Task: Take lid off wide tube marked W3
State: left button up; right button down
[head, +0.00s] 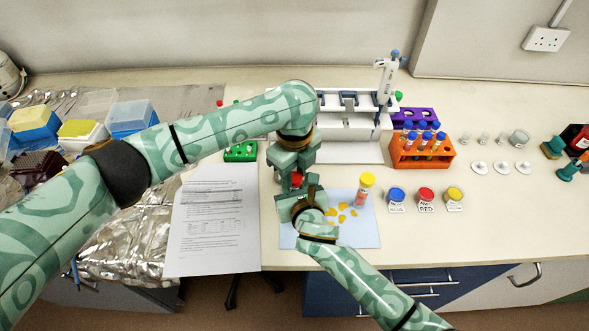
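A tube with a yellow lid (366,180) and an orange-pink body stands on the pale blue mat (365,235). Its marking is too small to read. My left gripper (296,172) points down at the left of the mat, left of this tube and apart from it. My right gripper (298,192) is close below it in the picture, and the two overlap. A small red thing (296,180) shows between them, mostly hidden; I cannot tell whether it is a lid or which gripper touches it. The fingertips of both grippers are hidden. I cannot make out a W3 mark anywhere.
Several small yellow-orange pieces (345,211) lie on the mat. Labelled jars with blue (397,194), red (426,194) and yellow (454,194) lids stand right of it. An orange tube rack (421,157) is behind. A printed sheet (212,225) lies left. The bench's front right is clear.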

aim_at(294, 177)
pick_arm(q)
jog(key=shift+c, duration=0.8)
jog(key=n, duration=0.3)
jog(key=o, duration=1.1)
jog(key=shift+r, duration=2.25)
jog(key=shift+c, duration=0.4)
notch_tip(294, 177, up, 3)
jog(key=m, duration=0.2)
jog(key=shift+r+m, duration=0.15)
jog(key=shift+m, duration=0.15)
notch_tip(294, 177, down, 8)
jog(key=shift+r, duration=0.15)
